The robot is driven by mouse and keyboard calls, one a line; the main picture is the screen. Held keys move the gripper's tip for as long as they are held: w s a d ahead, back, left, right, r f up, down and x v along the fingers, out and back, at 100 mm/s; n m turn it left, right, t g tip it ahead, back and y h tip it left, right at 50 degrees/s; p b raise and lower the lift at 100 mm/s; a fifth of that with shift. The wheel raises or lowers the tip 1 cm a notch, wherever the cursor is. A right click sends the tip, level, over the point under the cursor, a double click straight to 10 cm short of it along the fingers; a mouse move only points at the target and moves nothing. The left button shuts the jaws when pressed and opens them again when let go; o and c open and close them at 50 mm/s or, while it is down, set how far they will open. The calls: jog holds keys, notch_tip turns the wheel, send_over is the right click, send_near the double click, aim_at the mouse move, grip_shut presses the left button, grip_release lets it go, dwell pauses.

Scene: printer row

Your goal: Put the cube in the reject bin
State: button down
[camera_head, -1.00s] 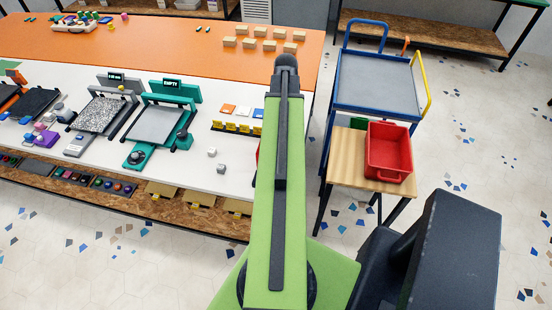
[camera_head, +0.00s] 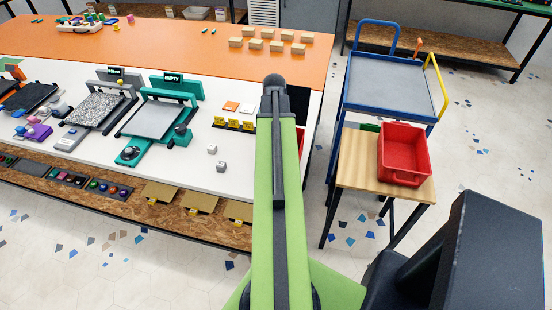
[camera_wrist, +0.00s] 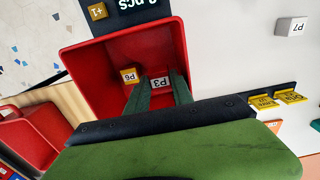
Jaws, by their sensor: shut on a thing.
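In the wrist view my gripper (camera_wrist: 160,77) is shut on a pale cube marked P3 (camera_wrist: 160,83). The cube shows between the fingers, against the inside of a red bin (camera_wrist: 88,62). I cannot tell how far it is above the bin's floor. A yellow-faced cube marked P6 (camera_wrist: 129,76) is in that bin, left of my fingers. In the head view my arm hides my gripper and most of this bin; a red sliver (camera_head: 301,141) shows beside the arm. A second red bin (camera_head: 404,172) stands on a wooden stand. No reject label is readable on either bin.
A dark sign with "3 pcs" and "+1" (camera_wrist: 124,10) is by the bin. A cube marked P7 (camera_wrist: 292,28) lies on the white surface. A teal machine marked EMPTY (camera_head: 160,118) stands on the table. A blue cart (camera_head: 388,88) stands behind the wooden stand (camera_head: 358,168).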

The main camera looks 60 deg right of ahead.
jog(key=shift+f, duration=0.15)
notch_tip(320, 180, down, 5)
jog(key=b, duration=0.4)
jog(key=shift+b, duration=0.4)
jog(key=c, duration=1.4)
grip_release()
notch_tip(320, 180, up, 13)
jog(key=p, duration=1.3)
jog(key=shift+f, duration=0.1)
